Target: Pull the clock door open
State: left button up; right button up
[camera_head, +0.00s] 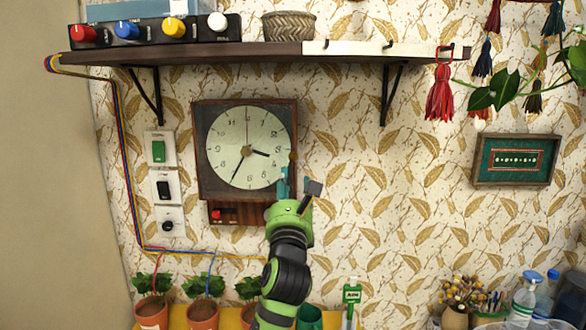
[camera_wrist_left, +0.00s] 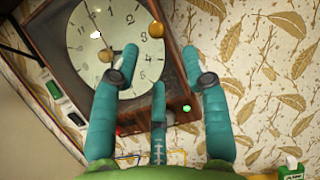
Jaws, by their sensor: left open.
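The wall clock (camera_head: 221,125) has a dark wooden frame and a round pale face, and its door looks closed. It also shows in the left wrist view (camera_wrist_left: 89,67), tilted. A small round brass knob (camera_wrist_left: 155,30) sits at the clock's right edge there. My left gripper (camera_head: 297,183) is at the clock's lower right corner, fingers pointing up. In the left wrist view its teal fingers (camera_wrist_left: 159,62) are spread apart with nothing between the tips, and the knob lies beyond them. Whether any finger touches the clock I cannot tell. My right gripper is not in view.
A shelf (camera_head: 200,53) with a knob box runs above the clock, on metal brackets. Switches (camera_head: 163,186) and cables are to its left. Potted plants (camera_head: 203,313) stand below. The wall right of the clock is clear up to a framed picture (camera_head: 516,160).

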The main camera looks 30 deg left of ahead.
aim_at(293, 158)
pick_arm(q)
jog(key=p+x, duration=0.1)
jog(key=x, duration=0.4)
jog(key=p+x, duration=0.1)
jog(key=x, duration=0.1)
jog(key=shift+r+p, duration=0.3)
jog(key=shift+r, duration=0.05)
grip_shut()
